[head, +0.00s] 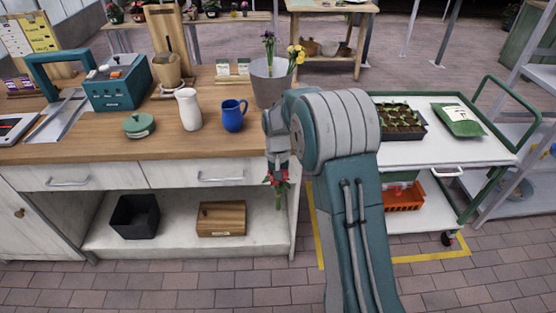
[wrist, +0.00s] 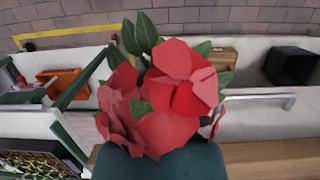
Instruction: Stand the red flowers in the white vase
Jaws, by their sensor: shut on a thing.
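The white vase (head: 188,110) stands upright on the wooden worktop, left of the blue jug. My gripper (head: 278,163) is by the worktop's right end, to the right of the vase and apart from it. It is shut on the red flowers (head: 269,180). Green leaves or stems hang below the gripper in the head view. In the wrist view the red flowers (wrist: 165,105) fill the middle, with green leaves around them. They hide the fingertips there, and the vase does not show.
A blue jug (head: 232,117) and a grey bucket (head: 268,86) with purple and yellow flowers stand between vase and arm. A green lidded pot (head: 139,125) is left of the vase. A white trolley (head: 452,158) with a seedling tray (head: 399,119) stands at the right.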

